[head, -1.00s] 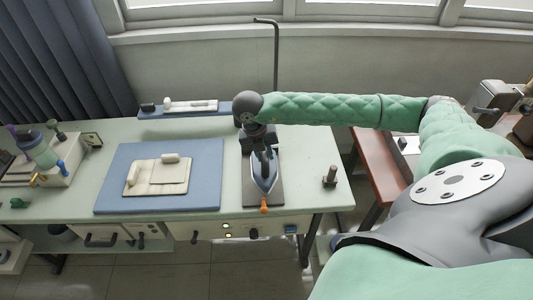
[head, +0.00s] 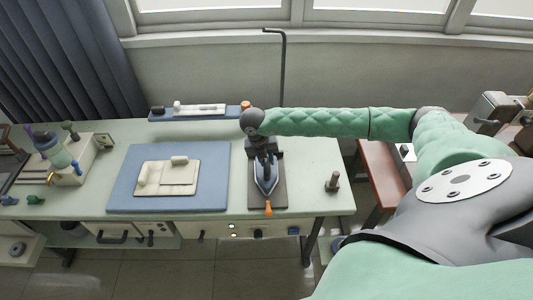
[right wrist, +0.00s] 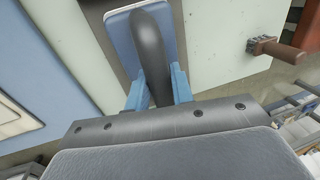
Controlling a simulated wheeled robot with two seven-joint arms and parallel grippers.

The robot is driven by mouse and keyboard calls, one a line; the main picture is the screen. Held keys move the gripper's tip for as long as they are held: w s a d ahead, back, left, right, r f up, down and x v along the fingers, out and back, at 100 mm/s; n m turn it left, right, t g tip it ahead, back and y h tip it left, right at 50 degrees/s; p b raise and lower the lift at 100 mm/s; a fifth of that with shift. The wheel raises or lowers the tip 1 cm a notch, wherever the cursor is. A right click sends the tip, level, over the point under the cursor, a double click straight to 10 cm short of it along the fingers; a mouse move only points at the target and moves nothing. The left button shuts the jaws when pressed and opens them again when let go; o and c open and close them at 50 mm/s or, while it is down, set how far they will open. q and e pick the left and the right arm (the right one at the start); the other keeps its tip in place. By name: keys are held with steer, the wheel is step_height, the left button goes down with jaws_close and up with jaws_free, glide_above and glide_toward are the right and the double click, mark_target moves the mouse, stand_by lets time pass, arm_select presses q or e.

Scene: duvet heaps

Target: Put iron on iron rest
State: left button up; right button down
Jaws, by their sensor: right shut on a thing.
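The iron (head: 266,180) has a blue-grey body, a dark handle and an orange piece at its near end. It is over the dark iron rest (head: 281,197) at the right part of the table. My right gripper (head: 265,155) is above it, shut on its handle. In the right wrist view, the blue fingers of the gripper (right wrist: 158,90) flank the dark handle (right wrist: 147,45). I cannot tell whether the iron's sole touches the rest. My left gripper is not in view.
A blue mat (head: 215,200) with folded cream fabric (head: 180,185) lies left of the rest. A blue shelf (head: 200,117) and a dark upright pole (head: 283,75) are behind. A machine with a thread spool (head: 70,165) is at left.

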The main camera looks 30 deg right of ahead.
steer(key=shift+f, duration=0.3)
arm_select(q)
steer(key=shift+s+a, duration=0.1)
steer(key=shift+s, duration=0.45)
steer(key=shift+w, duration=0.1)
arm_select(e)
steer(key=c, duration=1.2)
jaws_free()
steer(key=shift+f, duration=0.1)
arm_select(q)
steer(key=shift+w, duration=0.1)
